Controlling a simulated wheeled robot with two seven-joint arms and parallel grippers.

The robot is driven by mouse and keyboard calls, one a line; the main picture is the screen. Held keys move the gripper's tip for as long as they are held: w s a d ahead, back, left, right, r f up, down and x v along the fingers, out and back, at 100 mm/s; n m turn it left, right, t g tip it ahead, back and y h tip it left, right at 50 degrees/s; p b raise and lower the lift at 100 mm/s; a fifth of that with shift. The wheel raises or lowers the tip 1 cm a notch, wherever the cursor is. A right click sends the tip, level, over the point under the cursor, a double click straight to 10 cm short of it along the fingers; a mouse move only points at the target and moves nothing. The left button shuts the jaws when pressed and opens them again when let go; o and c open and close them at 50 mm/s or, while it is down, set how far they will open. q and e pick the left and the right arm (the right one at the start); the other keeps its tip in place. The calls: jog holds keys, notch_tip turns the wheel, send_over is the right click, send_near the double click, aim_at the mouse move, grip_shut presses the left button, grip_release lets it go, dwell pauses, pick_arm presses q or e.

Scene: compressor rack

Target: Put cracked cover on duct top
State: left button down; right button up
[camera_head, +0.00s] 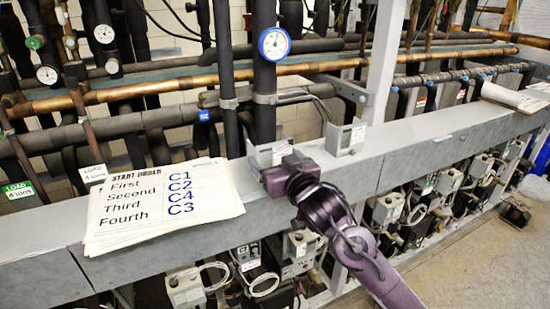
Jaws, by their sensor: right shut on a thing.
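My right gripper (281,176), purple, is at the middle of the picture, at the duct's upper edge. It is shut on a small grey cover-like piece (266,153), partly hidden behind the jaws. I cannot make out a crack in it. I cannot tell whether the piece touches the duct. The duct (420,147) is a long grey beam running from lower left to upper right, with a flat top. A similar grey piece (344,138) stands upright on the duct top to the right of my gripper. My left gripper is not in view.
A stack of printed sheets (160,205) lies on the duct to the left. More papers (515,97) lie at its far right end. Dark pipes and a blue-rimmed gauge (274,44) rise behind the duct. Several valve units (388,208) hang below.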

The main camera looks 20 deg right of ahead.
jog(key=o, duration=0.9)
jog(key=shift+c, duration=0.2)
jog(key=shift+s+f+b, duration=0.15)
jog(key=shift+s+b, duration=0.15)
jog(key=shift+s, duration=0.25)
jog(key=s+b, duration=0.2)
jog(key=s, duration=0.4)
jog(key=shift+s, duration=0.35)
jog(key=shift+d, duration=0.1)
